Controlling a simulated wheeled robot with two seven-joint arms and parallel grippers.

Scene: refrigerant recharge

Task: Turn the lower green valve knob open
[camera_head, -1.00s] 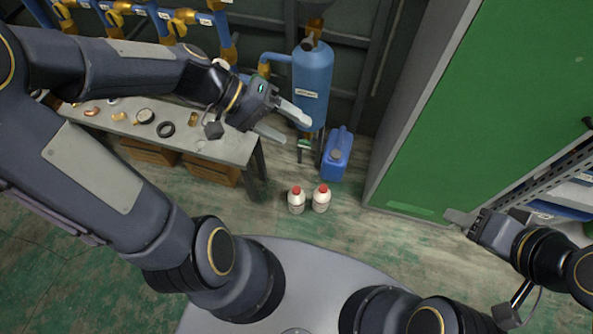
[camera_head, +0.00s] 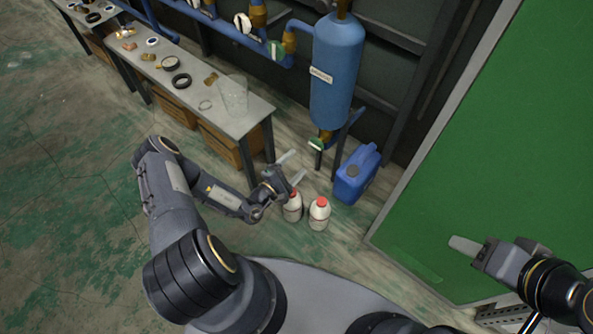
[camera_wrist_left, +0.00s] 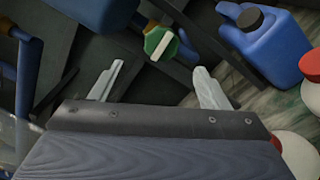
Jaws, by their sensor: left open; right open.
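The lower green valve knob (camera_head: 316,145), with a pale bar across its face, sits under the blue tank (camera_head: 337,70). In the left wrist view the green knob (camera_wrist_left: 160,41) shows beyond the fingers, between them in the picture and apart from them. My left gripper (camera_head: 292,167) is open and empty, left of and below the knob in the head view, above the bottles. Its spread fingers also show in the left wrist view (camera_wrist_left: 161,76). My right gripper (camera_head: 464,246) is open and empty by the green panel; one finger shows clearly.
Another green knob (camera_head: 277,51) sits higher on the blue pipe. A blue canister (camera_head: 356,176) stands right of the lower knob. Two red-capped bottles (camera_head: 319,214) stand below my left gripper. A workbench (camera_head: 231,124) with small parts is at left; a green panel (camera_head: 500,150) is at right.

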